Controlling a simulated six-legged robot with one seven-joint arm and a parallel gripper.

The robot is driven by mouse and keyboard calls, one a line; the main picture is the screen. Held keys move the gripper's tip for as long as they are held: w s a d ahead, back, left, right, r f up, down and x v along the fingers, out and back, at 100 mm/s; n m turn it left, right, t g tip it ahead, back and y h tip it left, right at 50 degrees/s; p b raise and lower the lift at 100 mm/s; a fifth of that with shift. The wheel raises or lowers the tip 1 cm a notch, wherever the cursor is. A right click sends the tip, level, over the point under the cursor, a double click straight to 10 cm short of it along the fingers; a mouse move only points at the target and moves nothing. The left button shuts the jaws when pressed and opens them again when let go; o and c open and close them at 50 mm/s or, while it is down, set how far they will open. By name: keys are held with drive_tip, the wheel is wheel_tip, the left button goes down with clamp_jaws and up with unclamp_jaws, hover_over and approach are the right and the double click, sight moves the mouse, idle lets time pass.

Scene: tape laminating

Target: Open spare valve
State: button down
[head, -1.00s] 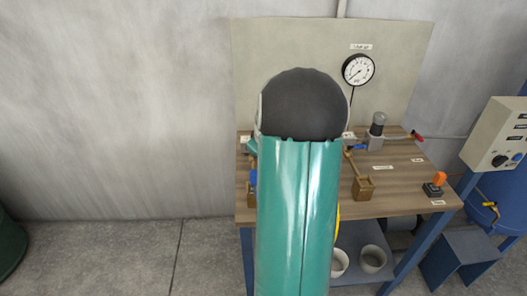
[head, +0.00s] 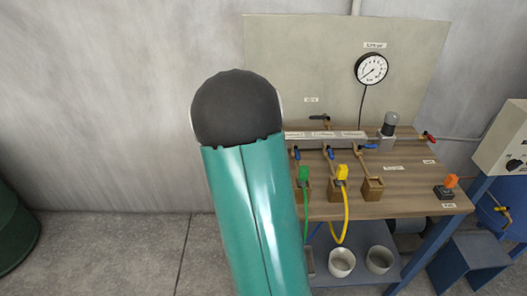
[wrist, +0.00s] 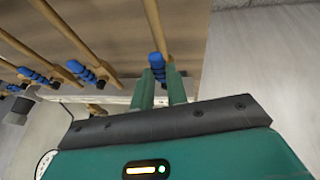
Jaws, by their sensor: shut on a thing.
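My gripper (wrist: 158,82) is shut on a blue valve handle (wrist: 157,63) at the end of the valve row in the wrist view. That handle lies roughly along its brass pipe (wrist: 156,22). The held handle and my fingers are hidden behind my arm in the head view. Other blue handles show in the wrist view, one nearby (wrist: 82,70) and one farther left (wrist: 33,75). In the head view, blue handles also show on the manifold (head: 325,135), the rightmost (head: 370,147) turned sideways. I cannot read which valve is marked spare.
A gauge (head: 371,69) hangs on the back panel. Two cups (head: 342,262) stand on the lower shelf.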

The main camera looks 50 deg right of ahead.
idle(0.4)
drive_tip(key=c, duration=1.4)
unclamp_jaws()
drive_tip(key=shift+w, duration=0.1)
drive_tip(key=v, duration=1.3)
drive_tip(key=shift+a+r, duration=0.2)
drive_tip(key=shift+r, duration=0.15)
drive_tip(key=shift+a, duration=0.1)
drive_tip(key=s+a+r+n+t+y, duration=0.1)
drive_tip(key=s+a+r+n+t, duration=0.1)
drive_tip(key=a, duration=0.8)
drive_tip(key=s+a+r+n+t+y, duration=0.1)
drive_tip(key=a+r+n+y, duration=0.1)
drive_tip(key=a, duration=0.9)
drive_tip(key=s+a+n, duration=0.1)
drive_tip(key=s+a, duration=0.2)
drive_tip(key=a, duration=0.2)
drive_tip(key=s+a+n+y, duration=0.1)
drive_tip(key=s+a+n, duration=0.1)
drive_tip(key=a, duration=0.3)
drive_tip(key=s+a+f+n+t, duration=0.1)
drive_tip(key=s+a+n, duration=0.1)
drive_tip(key=s+a, duration=0.3)
drive_tip(key=shift+y, duration=0.4)
